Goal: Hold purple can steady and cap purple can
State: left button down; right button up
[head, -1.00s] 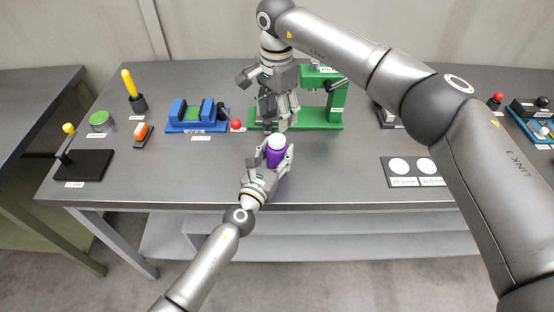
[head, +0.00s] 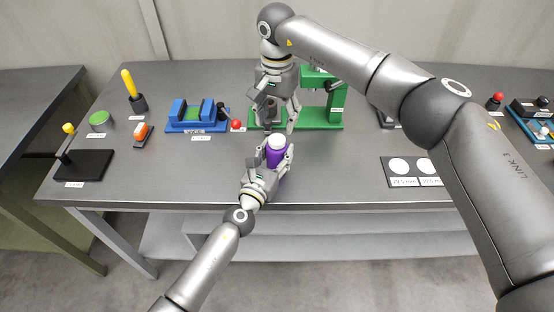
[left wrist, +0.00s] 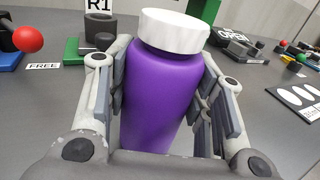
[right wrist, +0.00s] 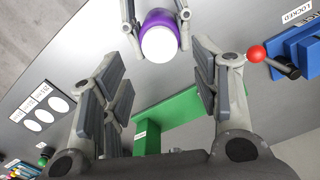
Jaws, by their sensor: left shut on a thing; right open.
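The purple can (head: 276,155) stands upright near the table's front edge, with a white cap (head: 277,141) on its top. In the left wrist view the purple can (left wrist: 160,100) fills the space between the fingers, and the white cap (left wrist: 174,31) sits on it. My left gripper (head: 268,163) is shut around the can's sides. My right gripper (head: 279,123) is open and empty, above and just behind the can. In the right wrist view the cap (right wrist: 159,44) lies beyond the open fingers (right wrist: 160,85), apart from them.
A green press-like stand (head: 335,105) is right behind my right gripper. A blue fixture (head: 186,117) with a red-knobbed lever (head: 236,125) is to the left. A dark plate with white discs (head: 399,167) lies to the right. Table around the can is mostly clear.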

aim_at(277, 139)
notch_tip(277, 139, down, 6)
jog(key=shift+f, duration=0.25)
jog(key=shift+c, duration=0.5)
